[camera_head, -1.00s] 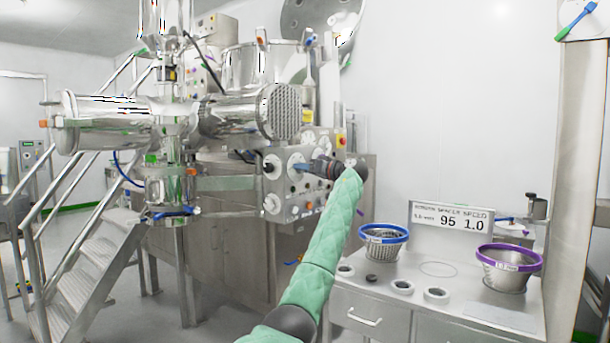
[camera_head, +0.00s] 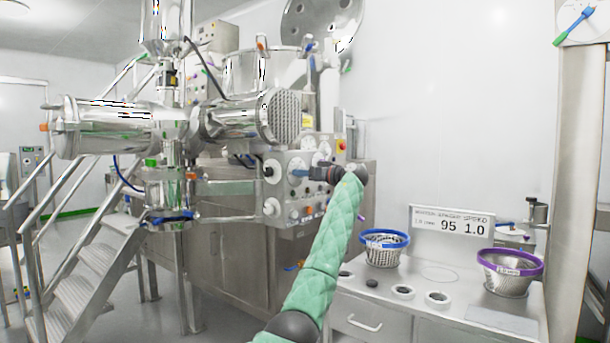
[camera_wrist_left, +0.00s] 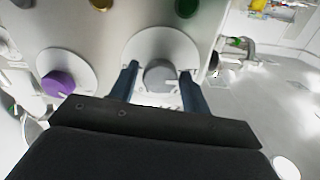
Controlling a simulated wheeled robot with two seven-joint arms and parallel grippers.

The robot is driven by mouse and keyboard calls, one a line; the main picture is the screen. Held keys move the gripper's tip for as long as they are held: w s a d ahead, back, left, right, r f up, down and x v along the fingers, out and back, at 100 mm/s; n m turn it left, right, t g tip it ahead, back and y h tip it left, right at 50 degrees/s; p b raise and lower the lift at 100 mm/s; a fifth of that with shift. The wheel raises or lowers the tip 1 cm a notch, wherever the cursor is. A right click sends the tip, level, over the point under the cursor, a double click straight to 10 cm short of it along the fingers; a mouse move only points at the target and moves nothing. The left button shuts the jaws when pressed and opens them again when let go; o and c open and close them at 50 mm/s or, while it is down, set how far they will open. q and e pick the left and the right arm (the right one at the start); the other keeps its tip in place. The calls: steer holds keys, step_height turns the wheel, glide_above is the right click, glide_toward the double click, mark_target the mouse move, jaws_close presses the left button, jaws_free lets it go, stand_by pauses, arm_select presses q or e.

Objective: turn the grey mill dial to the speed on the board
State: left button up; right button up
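The grey dial (camera_wrist_left: 160,74) sits on a round white plate (camera_wrist_left: 140,46) on the mill's control panel (camera_wrist_left: 85,30) in the left wrist view. My left gripper (camera_wrist_left: 159,69) is open, with one blue finger on each side of the dial. Gaps show between the fingers and the dial. In the head view, the left gripper (camera_head: 302,172) is at the front of the panel (camera_head: 285,208) and hides part of it. The board (camera_head: 452,221) on the bench shows "95" and "1.0"; its small text is hard to read. My right gripper is in neither view.
A purple dial (camera_wrist_left: 58,83), a green knob (camera_wrist_left: 187,7) and a gold knob (camera_wrist_left: 101,4) are nearby on the panel. The bench holds a blue-rimmed basket (camera_head: 384,252), a purple-rimmed basket (camera_head: 508,279) and several small rings. Metal stairs (camera_head: 98,262) stand left.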

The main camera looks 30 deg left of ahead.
arm_select(q)
steer(key=shift+o, duration=0.9)
steer(key=shift+d, duration=0.1)
steer(key=d, duration=0.7)
steer(key=shift+s+d, duration=0.25)
steer(key=shift+s, duration=0.05)
